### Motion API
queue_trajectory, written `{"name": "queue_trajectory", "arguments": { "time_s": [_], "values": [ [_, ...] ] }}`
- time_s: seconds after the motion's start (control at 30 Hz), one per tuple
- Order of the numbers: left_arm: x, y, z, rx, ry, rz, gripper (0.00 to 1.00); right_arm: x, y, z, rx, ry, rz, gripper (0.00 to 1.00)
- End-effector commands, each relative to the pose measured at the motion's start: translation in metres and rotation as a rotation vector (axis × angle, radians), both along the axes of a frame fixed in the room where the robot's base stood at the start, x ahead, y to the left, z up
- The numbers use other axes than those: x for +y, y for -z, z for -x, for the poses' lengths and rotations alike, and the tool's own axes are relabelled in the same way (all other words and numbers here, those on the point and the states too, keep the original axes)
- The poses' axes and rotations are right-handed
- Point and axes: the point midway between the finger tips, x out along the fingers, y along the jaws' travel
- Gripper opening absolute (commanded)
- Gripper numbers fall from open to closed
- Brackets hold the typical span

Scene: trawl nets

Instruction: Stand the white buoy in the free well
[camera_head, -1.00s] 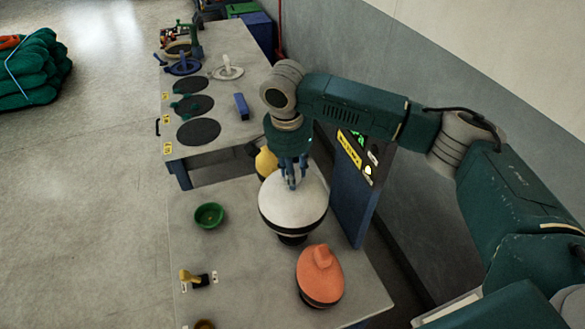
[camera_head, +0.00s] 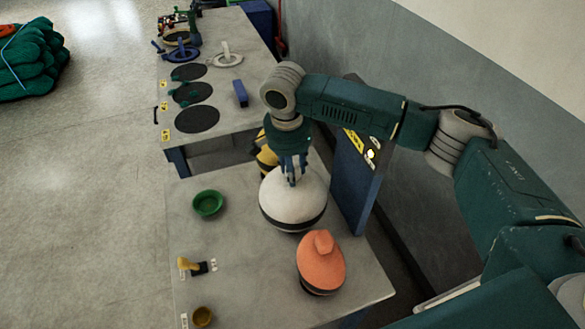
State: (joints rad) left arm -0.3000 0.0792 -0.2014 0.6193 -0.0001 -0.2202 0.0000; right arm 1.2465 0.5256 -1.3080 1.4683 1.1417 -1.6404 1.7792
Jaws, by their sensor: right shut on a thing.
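The white buoy (camera_head: 293,200) is a large pale dome with a dark band at its lower edge, upright at the middle right of the near table. My right gripper (camera_head: 292,176) points down and is shut on its top. The buoy hides what is directly beneath it, so I cannot tell whether it rests in the well or hangs just above. An orange buoy (camera_head: 321,262) with a dark lower band stands in front, to the right. A yellow and black buoy (camera_head: 266,157) stands behind, partly hidden by my gripper. My left gripper is not in view.
A blue upright panel (camera_head: 357,180) stands close right of the white buoy. The far table (camera_head: 225,105) has dark discs.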

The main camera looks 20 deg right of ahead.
Motion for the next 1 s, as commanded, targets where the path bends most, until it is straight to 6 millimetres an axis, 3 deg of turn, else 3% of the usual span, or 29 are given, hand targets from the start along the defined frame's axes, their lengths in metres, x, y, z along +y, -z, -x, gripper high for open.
{"name": "queue_trajectory", "arguments": {
  "time_s": [0.9, 0.93, 1.0],
  "values": [
    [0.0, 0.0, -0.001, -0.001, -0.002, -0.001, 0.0, 0.001, 0.011, -0.001, -0.003, 0.0, -0.003, 0.0],
    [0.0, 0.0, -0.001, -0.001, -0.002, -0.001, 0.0, 0.001, 0.011, -0.001, -0.003, 0.0, -0.003, 0.31],
    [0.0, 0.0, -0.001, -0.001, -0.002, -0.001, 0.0, 0.001, 0.011, -0.001, -0.004, 0.0, -0.002, 0.45]
  ]
}}
